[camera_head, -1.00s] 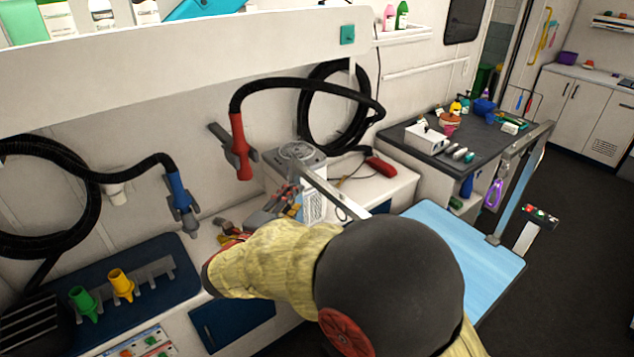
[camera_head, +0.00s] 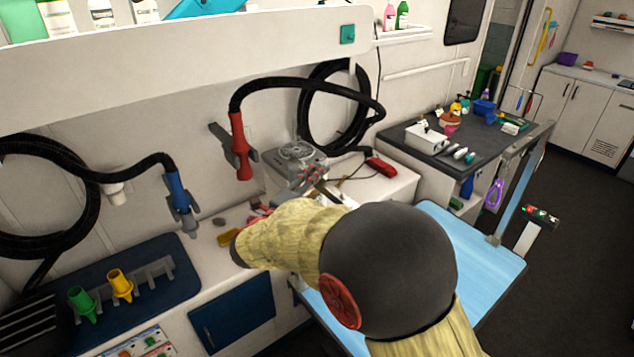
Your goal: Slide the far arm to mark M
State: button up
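The light-blue grooming table (camera_head: 470,255) lies at the lower right, partly behind my arm. At its right edge stands a grey upright post (camera_head: 496,222), with a bar (camera_head: 530,136) across its top; this looks like the far arm. My gripper (camera_head: 312,180) is small and partly hidden beyond my own sleeved arm, in front of the grey machine. It is well to the left of the far post and apart from it. Its finger opening cannot be made out. A light metal bar (camera_head: 328,192) shows close beside it, mostly hidden. I cannot make out mark M.
A grey machine (camera_head: 298,152) with a round vent stands on the white counter. A red nozzle (camera_head: 238,150) and a blue nozzle (camera_head: 180,200) hang on hoses at the wall. A button box (camera_head: 541,215) is near the far post. The dark floor at right is clear.

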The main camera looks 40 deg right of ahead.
grip_shut()
dwell(0.5)
dwell(0.4)
